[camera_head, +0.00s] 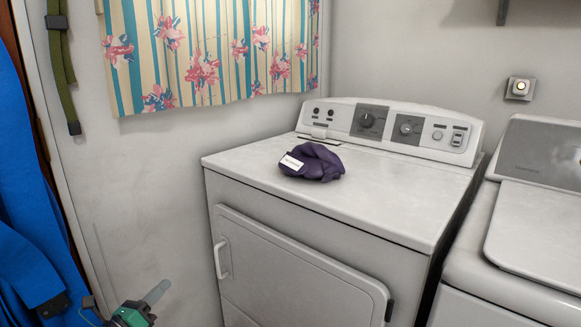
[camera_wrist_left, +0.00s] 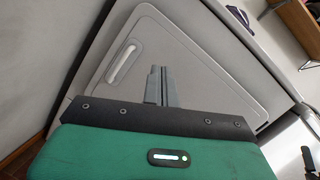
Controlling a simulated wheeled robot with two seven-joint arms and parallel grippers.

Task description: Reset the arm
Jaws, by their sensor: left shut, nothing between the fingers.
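My left gripper (camera_head: 157,291) is low in the head view, left of the front of the dryer (camera_head: 240,190) and apart from it. In the left wrist view its two grey fingers (camera_wrist_left: 158,72) are together with nothing between them. Behind them is the closed dryer door (camera_wrist_left: 195,62) with its pale handle (camera_wrist_left: 122,62). My right gripper does not show.
A crumpled purple cloth (camera_head: 314,161) with a white label lies on the dryer top. A washer (camera_head: 520,220) stands to the right. Blue fabric (camera_head: 30,230) and a green strap (camera_head: 60,60) hang at the left. A floral curtain (camera_head: 215,50) hangs above.

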